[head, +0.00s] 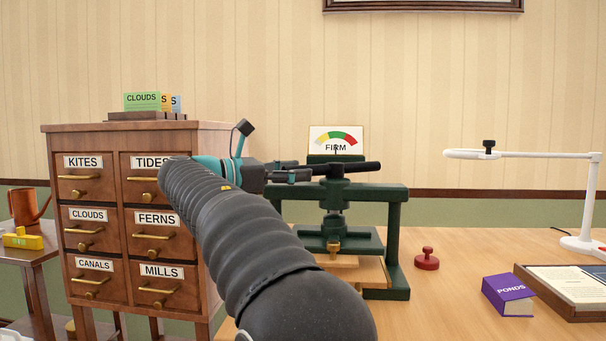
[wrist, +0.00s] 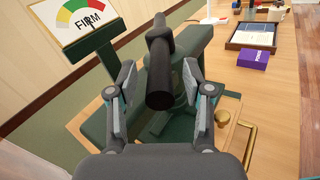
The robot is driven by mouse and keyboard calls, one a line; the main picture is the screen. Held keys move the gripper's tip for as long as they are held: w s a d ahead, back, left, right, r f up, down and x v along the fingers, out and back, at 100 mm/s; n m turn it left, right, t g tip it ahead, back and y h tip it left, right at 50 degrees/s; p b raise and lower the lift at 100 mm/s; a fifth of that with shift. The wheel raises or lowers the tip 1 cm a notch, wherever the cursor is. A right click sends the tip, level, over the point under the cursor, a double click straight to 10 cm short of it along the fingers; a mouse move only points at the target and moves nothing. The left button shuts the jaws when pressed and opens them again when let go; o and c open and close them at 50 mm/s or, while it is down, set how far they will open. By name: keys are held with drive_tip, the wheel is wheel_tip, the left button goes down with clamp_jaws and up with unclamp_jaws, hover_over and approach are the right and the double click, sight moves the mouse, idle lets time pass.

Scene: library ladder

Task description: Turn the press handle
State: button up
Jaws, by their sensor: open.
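The green press (head: 395,230) stands on the wooden table, with a black bar handle (head: 353,167) across its top screw. In the wrist view the dark handle (wrist: 160,75) points its round end at the camera, between my two fingers. My gripper (head: 289,173) is at the left end of the handle. In the wrist view my gripper (wrist: 165,90) is open, with a gap visible on each side of the bar. A gauge card (head: 336,139) reading FIRM, with yellow, green and red bands, stands behind the press. My arm hides the press's lower left part.
A labelled drawer cabinet (head: 127,217) stands left of the press. On the table to the right are a red knobbed stamp (head: 427,259), a purple PONDS book (head: 508,295), a framed tray (head: 573,309) and a white lamp (head: 583,220). Table between press and book is mostly clear.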

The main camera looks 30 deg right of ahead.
sight(335, 170)
drive_tip(key=shift+d, duration=1.15)
clamp_jaws()
